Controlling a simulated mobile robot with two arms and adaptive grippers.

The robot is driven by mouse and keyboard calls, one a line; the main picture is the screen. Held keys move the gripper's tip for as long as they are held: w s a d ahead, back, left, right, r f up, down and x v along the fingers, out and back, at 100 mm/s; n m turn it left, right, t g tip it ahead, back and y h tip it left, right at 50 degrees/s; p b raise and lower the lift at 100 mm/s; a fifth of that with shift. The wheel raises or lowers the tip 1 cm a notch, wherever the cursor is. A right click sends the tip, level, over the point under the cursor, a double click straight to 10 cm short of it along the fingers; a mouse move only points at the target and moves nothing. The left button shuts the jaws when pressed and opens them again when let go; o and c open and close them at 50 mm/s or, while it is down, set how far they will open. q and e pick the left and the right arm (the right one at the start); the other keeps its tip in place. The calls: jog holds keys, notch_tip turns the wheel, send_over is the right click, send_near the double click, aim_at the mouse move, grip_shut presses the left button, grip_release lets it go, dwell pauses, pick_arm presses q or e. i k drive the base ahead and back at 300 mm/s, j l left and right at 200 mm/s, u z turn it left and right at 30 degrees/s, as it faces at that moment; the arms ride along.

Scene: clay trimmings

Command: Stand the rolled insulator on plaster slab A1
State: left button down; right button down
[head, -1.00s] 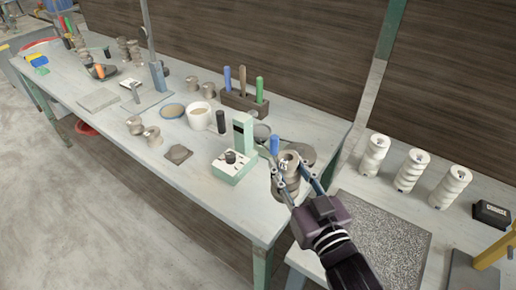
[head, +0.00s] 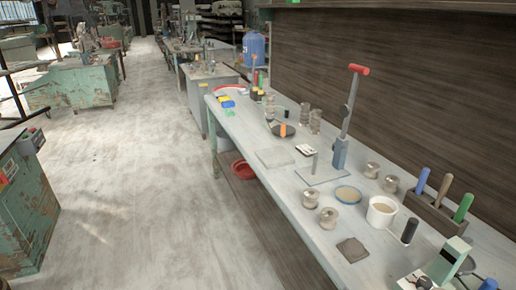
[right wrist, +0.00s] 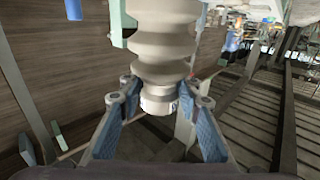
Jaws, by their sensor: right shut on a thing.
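The ribbed, grey-beige insulator (right wrist: 163,45) fills the upper middle of the right wrist view. My right gripper (right wrist: 163,93) is shut on it, with blue-padded fingers on both sides of its narrower end. A pale flat square slab (head: 277,157) lies bare on the long bench in the head view. I cannot read a label on it, so I cannot tell whether it is slab A1. My right gripper is outside the head view, and my left gripper is in neither view.
On the bench (head: 262,185) near the slab stand a gauge with a red-topped post (head: 341,150), several grey spools, a dark dish with an orange item (head: 283,130), a white cup (head: 381,212) and a tool block (head: 437,215). The floor to the left is open.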

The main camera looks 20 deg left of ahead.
aim_at(274, 155)
jog(key=i+j, duration=0.35)
jog(key=j, duration=0.15)
jog(key=i+j+u, duration=0.1)
jog(key=i+j, duration=0.25)
jog(key=j, duration=0.15)
jog(key=i+j, duration=0.35)
jog(key=j, duration=0.15)
jog(key=i+j, duration=0.2)
jog(key=i, duration=0.15)
jog(key=i+j, duration=0.15)
jog(key=i, duration=0.2)
jog(key=i+j+u, duration=0.1)
jog(key=i, duration=0.25)
jog(key=j, duration=0.1)
